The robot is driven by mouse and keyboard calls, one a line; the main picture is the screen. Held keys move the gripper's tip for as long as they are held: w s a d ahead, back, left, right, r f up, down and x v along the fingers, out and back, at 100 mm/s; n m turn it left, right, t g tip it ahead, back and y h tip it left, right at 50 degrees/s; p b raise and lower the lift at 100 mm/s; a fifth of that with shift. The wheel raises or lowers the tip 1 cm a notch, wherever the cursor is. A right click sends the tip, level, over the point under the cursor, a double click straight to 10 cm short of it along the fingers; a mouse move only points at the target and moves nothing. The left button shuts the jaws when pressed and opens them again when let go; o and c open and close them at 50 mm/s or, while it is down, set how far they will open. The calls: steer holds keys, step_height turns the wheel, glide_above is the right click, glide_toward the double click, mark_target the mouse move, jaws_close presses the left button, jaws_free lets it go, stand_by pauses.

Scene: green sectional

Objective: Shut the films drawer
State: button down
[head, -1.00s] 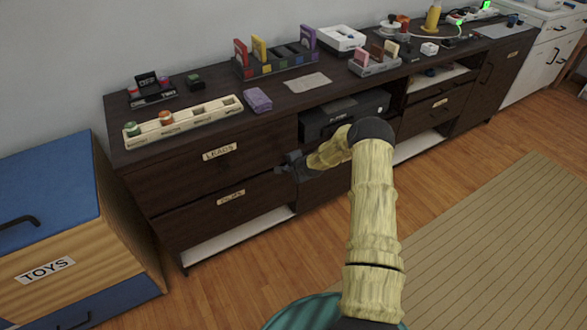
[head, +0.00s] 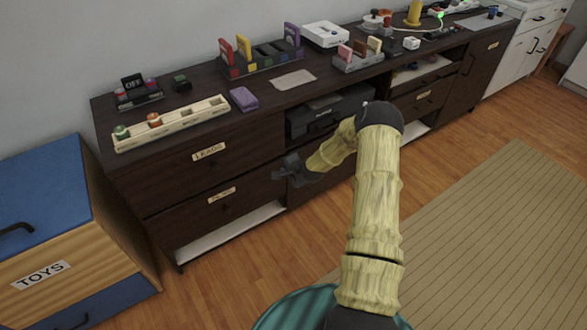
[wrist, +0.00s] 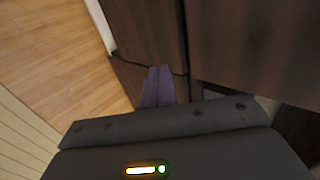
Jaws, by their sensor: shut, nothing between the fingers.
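The dark brown cabinet has a lower-left drawer (head: 180,212) whose small label (head: 222,195) is too blurred to read surely; it may be the films drawer. It sits under the drawer labelled LEADS (head: 208,152). Its front looks about in line with the one above; I cannot tell if a small gap remains. My gripper (head: 280,175) is at the right end of this drawer front. In the wrist view my purple fingers (wrist: 158,88) are shut together, empty, close to dark wooden panels (wrist: 145,30). I cannot tell whether they touch.
A black device (head: 330,112) sits in the open bay right of the drawers. The cabinet top holds several small items, including a cream tray (head: 172,122). A blue-lidded TOYS box (head: 40,190) stands at left. The wooden floor (head: 215,285) in front is clear; a striped rug (head: 480,240) lies at right.

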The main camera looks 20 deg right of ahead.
steer(key=v, duration=0.3)
steer(key=d+v, duration=0.1)
steer(key=v, duration=0.1)
steer(key=shift+s+p, duration=0.15)
steer(key=shift+p, duration=0.25)
steer(key=shift+a+r, duration=0.1)
steer(key=s+a+r+n+g+h, duration=0.15)
steer(key=s+a+r+n, duration=0.3)
steer(key=s+r, duration=0.45)
steer(key=s+a+r+n+g, duration=0.35)
steer(key=s+r+n, duration=0.3)
steer(key=s, duration=0.35)
steer(key=s+a+r+n+g+h, duration=0.15)
steer(key=s+a+r+n, duration=0.3)
steer(key=s+r, duration=0.45)
step_height(320, 180, up, 25)
steer(key=y+p, duration=0.1)
steer(key=p, duration=2.5)
steer(key=shift+s+d, duration=0.2)
steer(key=shift+s, duration=0.15)
